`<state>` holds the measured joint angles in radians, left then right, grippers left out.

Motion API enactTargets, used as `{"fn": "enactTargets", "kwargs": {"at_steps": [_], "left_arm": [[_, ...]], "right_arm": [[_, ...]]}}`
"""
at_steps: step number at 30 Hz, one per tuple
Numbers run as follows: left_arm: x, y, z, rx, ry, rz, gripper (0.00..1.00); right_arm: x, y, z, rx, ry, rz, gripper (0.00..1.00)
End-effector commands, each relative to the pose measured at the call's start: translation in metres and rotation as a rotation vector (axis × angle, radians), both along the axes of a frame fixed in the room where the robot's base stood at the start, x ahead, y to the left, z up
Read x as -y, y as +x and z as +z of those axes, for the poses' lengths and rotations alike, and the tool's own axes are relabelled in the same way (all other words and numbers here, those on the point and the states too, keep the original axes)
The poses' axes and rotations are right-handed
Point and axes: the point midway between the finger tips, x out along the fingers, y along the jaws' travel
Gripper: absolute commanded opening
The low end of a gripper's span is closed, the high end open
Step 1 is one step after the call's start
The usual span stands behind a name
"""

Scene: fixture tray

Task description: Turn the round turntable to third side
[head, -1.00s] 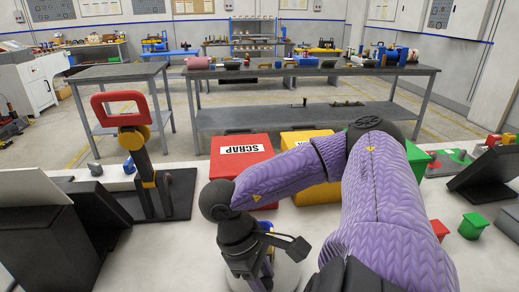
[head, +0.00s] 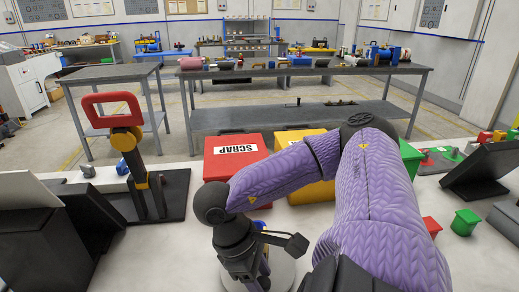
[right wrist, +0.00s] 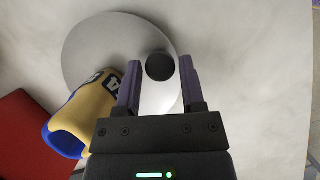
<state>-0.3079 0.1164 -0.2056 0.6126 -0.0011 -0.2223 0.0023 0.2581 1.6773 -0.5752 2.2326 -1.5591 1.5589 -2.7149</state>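The round turntable is a pale grey disc (right wrist: 95,45) in the right wrist view. In the head view only part of its rim (head: 287,272) shows behind my gripper. A round black knob (right wrist: 159,66) is at the disc's right side. My right gripper (right wrist: 159,74) is open, with one finger on each side of the knob and a visible gap to each. A yellow and blue cylindrical part (right wrist: 83,118) with white lettering is at the disc's lower left, beside the left finger. In the head view it is mostly hidden by my right wrist. My left gripper is not in view.
A red SCRAP box (head: 225,165) and a yellow box (head: 318,192) stand behind the turntable. Green (head: 466,221) and red (head: 432,227) pieces are at right. The pale bench is clear right of the disc.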

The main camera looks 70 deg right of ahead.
Motion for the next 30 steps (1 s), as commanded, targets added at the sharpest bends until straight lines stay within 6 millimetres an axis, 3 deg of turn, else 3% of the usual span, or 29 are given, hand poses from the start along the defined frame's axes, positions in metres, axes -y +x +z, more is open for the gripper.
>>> {"fn": "enactTargets", "kwargs": {"at_steps": [1,3,14,23,25,30], "left_arm": [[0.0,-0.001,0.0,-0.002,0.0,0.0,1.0],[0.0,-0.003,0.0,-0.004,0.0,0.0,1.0],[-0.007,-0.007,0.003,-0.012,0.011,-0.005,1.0],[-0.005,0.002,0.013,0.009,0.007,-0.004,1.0],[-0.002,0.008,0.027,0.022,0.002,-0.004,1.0],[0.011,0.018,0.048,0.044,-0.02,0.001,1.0]], "right_arm": [[0.0,0.0,0.0,0.0,0.0,0.0,0.63],[0.0,0.0,0.0,0.0,0.0,0.0,0.75],[-0.001,0.003,0.007,0.001,0.0,-0.001,0.75],[-0.006,0.028,0.066,0.008,0.007,0.001,0.75],[-0.006,0.03,0.082,0.006,0.005,-0.002,0.75],[-0.007,0.036,0.094,0.004,0.003,-0.002,0.75]]}}
